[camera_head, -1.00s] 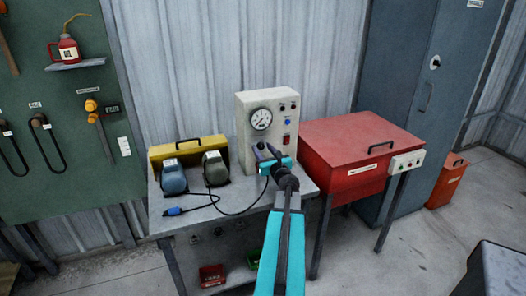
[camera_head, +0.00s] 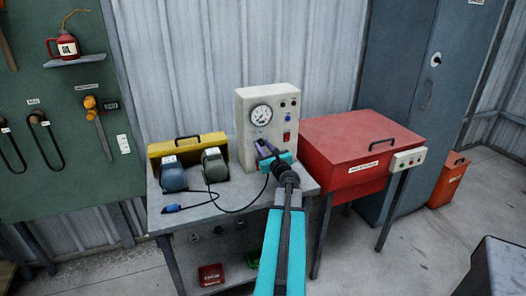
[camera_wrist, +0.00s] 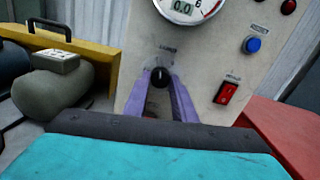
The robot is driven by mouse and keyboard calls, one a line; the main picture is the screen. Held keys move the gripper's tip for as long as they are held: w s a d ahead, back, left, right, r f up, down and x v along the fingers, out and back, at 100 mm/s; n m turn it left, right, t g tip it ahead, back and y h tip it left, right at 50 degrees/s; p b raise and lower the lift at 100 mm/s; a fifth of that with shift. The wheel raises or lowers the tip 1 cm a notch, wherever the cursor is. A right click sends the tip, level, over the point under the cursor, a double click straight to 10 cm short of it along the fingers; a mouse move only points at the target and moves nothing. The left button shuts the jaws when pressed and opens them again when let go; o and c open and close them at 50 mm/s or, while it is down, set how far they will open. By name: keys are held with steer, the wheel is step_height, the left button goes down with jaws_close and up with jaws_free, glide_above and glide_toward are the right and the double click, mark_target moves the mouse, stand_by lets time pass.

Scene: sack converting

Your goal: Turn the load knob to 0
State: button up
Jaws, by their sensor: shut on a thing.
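The load knob (camera_wrist: 159,76) is a small black knob low on the front of the pale test box (camera_head: 250,97), below the round gauge. In the wrist view the two purple fingers of my gripper (camera_wrist: 160,80) stand on either side of it, shut on it. The gauge (camera_wrist: 187,5) shows a digital readout that looks like 0.0. In the head view my gripper (camera_head: 263,150) reaches the box's front from below right, and it hides the knob there. The pointer mark on the knob is too small to read.
A red rocker switch (camera_wrist: 227,93) and a blue button (camera_wrist: 253,45) sit right of the knob. Two motors (camera_head: 172,176) and a yellow case (camera_head: 190,149) stand left on the bench, with a dark cable in front. A red chest (camera_head: 345,150) stands close on the right.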

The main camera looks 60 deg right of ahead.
steer(key=n+b, duration=0.4)
steer(key=b, duration=0.1)
steer(key=n+b, duration=0.1)
steer(key=b, duration=0.2)
steer(key=shift+f+n, duration=0.25)
steer(key=shift+n, duration=0.15)
steer(key=n+b, duration=0.6)
steer(key=b, duration=0.2)
steer(key=shift+n, duration=0.3)
steer(key=n+b, duration=0.5)
steer(key=b, duration=0.2)
steer(key=shift+n+b, duration=0.3)
steer(key=shift+n, duration=0.1)
steer(key=n+b, duration=0.3)
steer(key=b, duration=0.1)
steer(key=shift+r+n, duration=0.1)
steer(key=shift+n, duration=0.3)
steer(key=shift+r+n+b, duration=0.15)
steer(key=shift+n+b, duration=0.75)
steer(key=shift+b, duration=0.05)
steer(key=shift+r, duration=0.1)
steer(key=o, duration=1)
steer(key=shift+o, duration=0.2)
